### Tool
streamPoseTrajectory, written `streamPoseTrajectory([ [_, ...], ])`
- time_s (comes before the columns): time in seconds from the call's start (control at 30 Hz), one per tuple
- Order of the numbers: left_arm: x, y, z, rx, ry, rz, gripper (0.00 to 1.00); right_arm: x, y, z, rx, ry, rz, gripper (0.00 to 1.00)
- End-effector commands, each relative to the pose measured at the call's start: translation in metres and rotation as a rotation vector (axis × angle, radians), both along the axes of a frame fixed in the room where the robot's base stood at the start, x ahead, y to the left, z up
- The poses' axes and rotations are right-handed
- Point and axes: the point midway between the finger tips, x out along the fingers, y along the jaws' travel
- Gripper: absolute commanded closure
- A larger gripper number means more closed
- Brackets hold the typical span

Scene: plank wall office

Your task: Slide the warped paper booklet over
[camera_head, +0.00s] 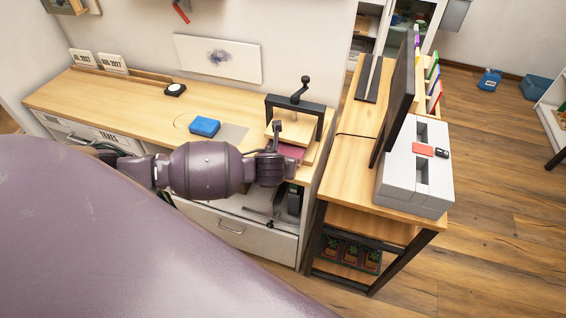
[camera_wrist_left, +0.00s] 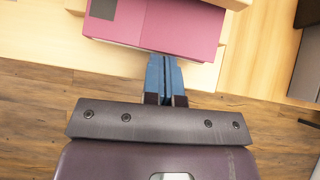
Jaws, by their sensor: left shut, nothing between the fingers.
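The booklet has a dark pink cover with a grey patch. It lies on the pale wooden base of a black screw press (camera_head: 301,104), partly hidden behind my arm in the head view. In the left wrist view the booklet (camera_wrist_left: 180,28) fills the top, its near edge running across just ahead of my fingers. My left gripper (camera_wrist_left: 163,58) is shut and empty, its blue fingertips at or over that near edge; I cannot tell if they touch it. In the head view my left gripper (camera_head: 278,135) is at the front of the press. My right gripper is not in view.
A blue block (camera_head: 205,126) and a round black-and-white device (camera_head: 175,89) are on the wooden desk (camera_head: 130,98). To the right, a side table carries a monitor (camera_head: 396,95) and a grey box (camera_head: 412,180). An open drawer sits below the press.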

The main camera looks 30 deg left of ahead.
Motion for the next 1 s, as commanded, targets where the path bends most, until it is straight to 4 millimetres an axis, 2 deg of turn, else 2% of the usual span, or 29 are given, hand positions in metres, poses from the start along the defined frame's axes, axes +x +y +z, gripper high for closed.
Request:
streamPoseTrajectory([
  [0.33,0.001,0.000,0.000,-0.001,0.000,-0.001,1.00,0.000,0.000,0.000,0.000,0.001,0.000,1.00],
  [0.67,0.030,0.008,0.001,0.000,0.000,-0.001,1.00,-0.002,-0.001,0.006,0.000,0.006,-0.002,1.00],
  [1.0,0.032,0.010,-0.001,0.000,0.001,-0.001,1.00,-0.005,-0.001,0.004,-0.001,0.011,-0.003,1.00],
])
